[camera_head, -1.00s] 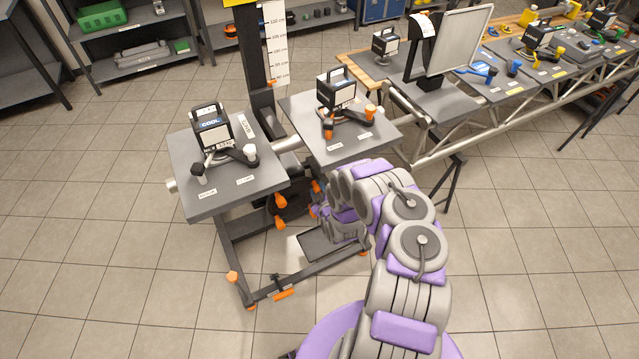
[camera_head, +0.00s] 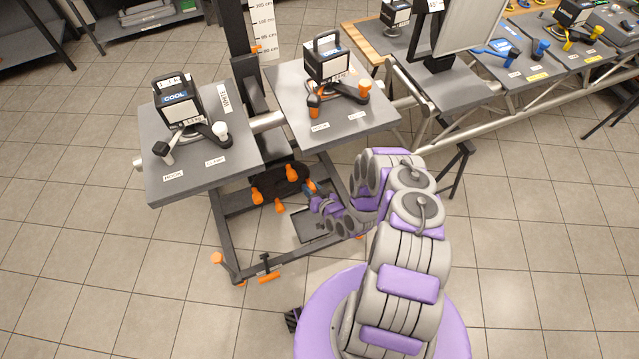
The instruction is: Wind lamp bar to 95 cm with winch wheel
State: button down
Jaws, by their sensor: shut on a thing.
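The lamp bar (camera_head: 268,122) is a pale horizontal tube across the dark stand, under two grey shelves that each bear a lamp. An orange pointer (camera_head: 257,48) sits near the lower end of the white height scale (camera_head: 262,22); its exact reading is too small to tell. The winch wheel (camera_head: 283,180) is dark with several orange knobs and is low on the stand, below the shelves. My gripper (camera_head: 311,188) is at the wheel's right side, shut on one of its knobs, which it partly hides.
The left shelf (camera_head: 160,184) has a COOL lamp (camera_head: 178,100); the right shelf (camera_head: 345,132) has another lamp (camera_head: 327,60). The stand's base frame (camera_head: 240,275) reaches forward on the floor. A truss table (camera_head: 450,100) runs off right. Floor at left is clear.

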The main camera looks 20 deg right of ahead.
jog(key=shift+s+a+f+m+y+b, duration=0.1)
jog(key=shift+a+f+m+y+b, duration=0.25)
jog(key=shift+f+m+b, duration=0.4)
jog(key=shift+s+a+f+m+y+b, duration=0.1)
jog(key=shift+a+f+m+y+b, duration=0.2)
jog(key=shift+f+m, duration=0.45)
jog(key=shift+a+f, duration=0.1)
jog(key=shift+f, duration=0.05)
jog(key=c, duration=0.7)
grip_release()
jog(key=shift+w, duration=0.15)
jog(key=shift+c, duration=0.2)
jog(key=p+v, duration=0.1)
jog(key=v, duration=1.6)
jog(key=shift+s+f, duration=0.25)
